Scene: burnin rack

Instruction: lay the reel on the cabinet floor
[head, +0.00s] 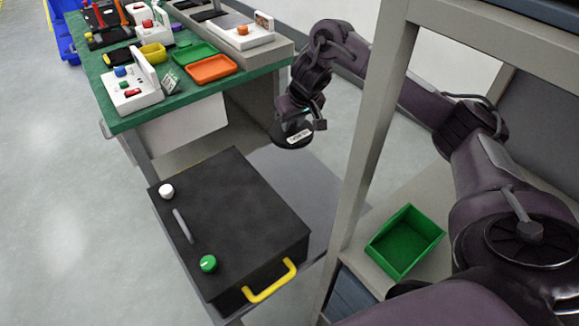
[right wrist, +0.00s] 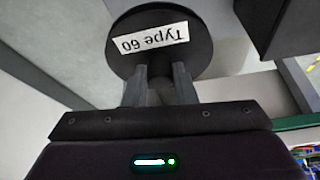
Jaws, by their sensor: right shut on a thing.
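The reel (head: 292,135) is a black disc with a white label. In the right wrist view the reel (right wrist: 160,58) shows the label "Type 60". My right gripper (head: 299,118) is shut on the reel's near edge and holds it in the air, beyond the black cabinet's far right corner. The fingers of my right gripper (right wrist: 160,85) also show in the right wrist view. The black cabinet (head: 235,215) has a yellow handle (head: 270,282), a white knob, a green knob and a grey bar. Its inside and floor are not visible. My left gripper is not in view.
A green-topped bench (head: 125,118) at the upper left carries white devices, an orange tray (head: 212,68), green and yellow trays and tools. A grey rack post (head: 372,125) stands right of the cabinet. A green bin (head: 405,242) sits on the rack shelf. Open floor lies left.

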